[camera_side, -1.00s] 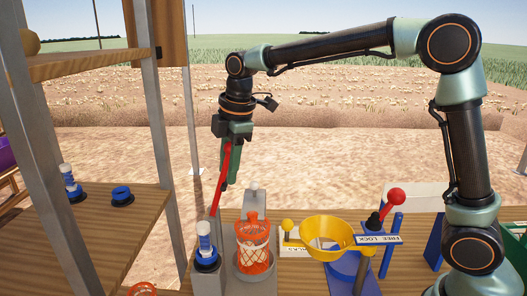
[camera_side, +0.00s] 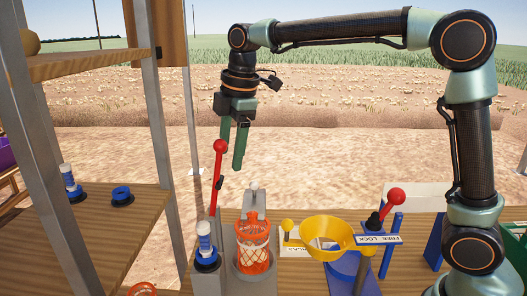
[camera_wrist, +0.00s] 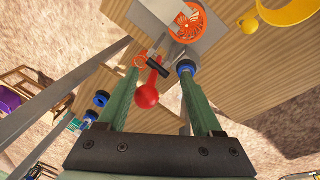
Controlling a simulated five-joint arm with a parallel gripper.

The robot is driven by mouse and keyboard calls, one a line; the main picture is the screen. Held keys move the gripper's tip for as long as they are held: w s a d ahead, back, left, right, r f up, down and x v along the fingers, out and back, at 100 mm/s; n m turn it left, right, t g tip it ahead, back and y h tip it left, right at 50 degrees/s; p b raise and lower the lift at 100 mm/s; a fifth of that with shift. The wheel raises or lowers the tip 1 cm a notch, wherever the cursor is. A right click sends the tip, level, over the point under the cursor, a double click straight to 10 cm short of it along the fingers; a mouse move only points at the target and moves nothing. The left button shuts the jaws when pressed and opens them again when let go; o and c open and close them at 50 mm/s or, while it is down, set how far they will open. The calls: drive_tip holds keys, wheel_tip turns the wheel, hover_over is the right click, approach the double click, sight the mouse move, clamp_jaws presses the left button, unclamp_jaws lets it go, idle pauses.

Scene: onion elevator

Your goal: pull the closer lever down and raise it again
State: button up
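A lever with a red ball knob (camera_side: 219,147) stands nearly upright on the grey unit at the front left. In the wrist view its red knob (camera_wrist: 146,96) shows between my two green fingers, nearer the left one. My gripper (camera_side: 231,168) points down beside and slightly right of the knob in the side view. Its fingers (camera_wrist: 161,68) are spread apart and hold nothing. I cannot tell whether a finger touches the lever. A second lever with a red knob (camera_side: 395,196) leans right on a blue base. Neither lever carries a readable "closer" label.
An orange mesh basket (camera_side: 252,245) sits beside the left lever, and a yellow bowl (camera_side: 327,233) stands right of it. A sign reading "FREE LOCK" (camera_side: 377,239) is near the right lever. A shelf with grey posts (camera_side: 160,120) stands at left.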

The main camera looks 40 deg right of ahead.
sight(220, 153)
drive_tip(key=v, duration=0.7)
drive_tip(key=shift+r, duration=0.35)
